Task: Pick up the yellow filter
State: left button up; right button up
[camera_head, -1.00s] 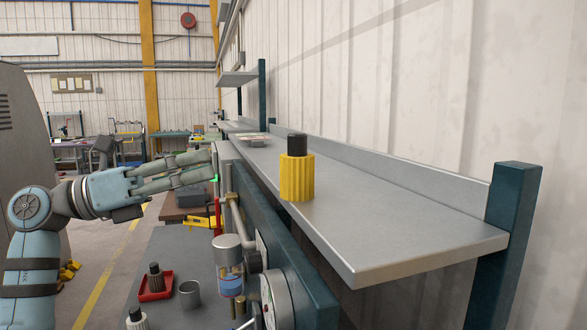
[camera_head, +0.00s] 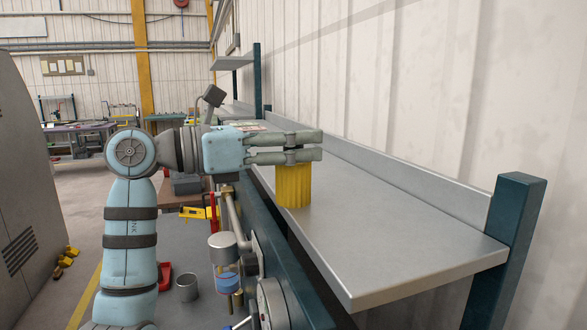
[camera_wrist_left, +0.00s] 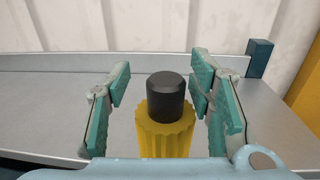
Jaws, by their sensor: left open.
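The yellow filter (camera_head: 293,188) is a ribbed yellow cylinder standing upright on the grey metal shelf (camera_head: 390,235). Its black cap is hidden behind my gripper in the head view but shows in the left wrist view (camera_wrist_left: 166,97). My left gripper (camera_head: 318,146) reaches over the filter from the left, level with its top. In the left wrist view the open fingers (camera_wrist_left: 160,95) stand on either side of the black cap, with gaps on both sides. My right gripper is not in view.
A dark teal post (camera_head: 505,250) stands at the shelf's right end. A raised back lip (camera_head: 420,185) runs along the wall. Below and left are a gauge (camera_head: 272,300), a cylindrical fitting (camera_head: 222,245) and a grey cup (camera_head: 187,287). The shelf's right part is clear.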

pick_arm(q)
jog(key=shift+s, duration=0.4)
jog(key=shift+c, duration=1)
jog(key=shift+r, duration=0.1)
jog(key=c, duration=0.4)
jog(key=shift+w, duration=0.15)
grip_shut()
